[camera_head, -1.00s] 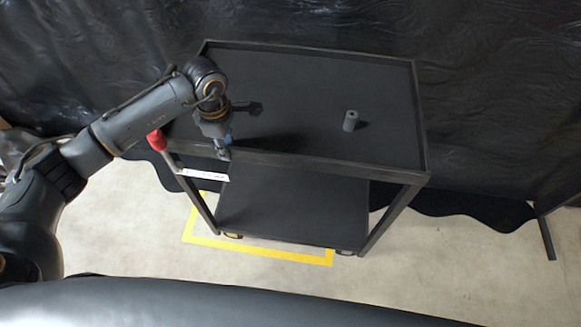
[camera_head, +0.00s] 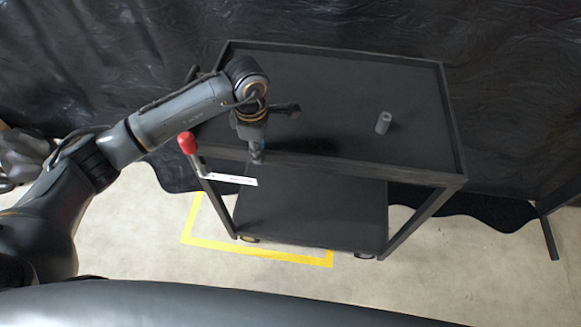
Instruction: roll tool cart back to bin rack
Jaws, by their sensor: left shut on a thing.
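The black tool cart (camera_head: 330,72) stands upright in the middle of the head view, with a rimmed top and a lower shelf (camera_head: 310,215). My left gripper (camera_head: 257,157) is shut on the near rim of the cart's top, left of its middle. The fingertips are partly hidden against the dark rim. A small grey cylinder (camera_head: 383,122) stands on the cart's top, toward the right. A lever with a red knob (camera_head: 187,142) and a white label strip (camera_head: 230,179) show at the cart's left front corner. No bin rack can be made out. My right gripper is out of view.
A yellow floor marking (camera_head: 260,251) lies under and in front of the cart's left part. Black sheeting (camera_head: 505,90) hangs behind the cart. A dark post (camera_head: 549,237) stands at the right. Bare concrete (camera_head: 470,265) is free to the right and in front.

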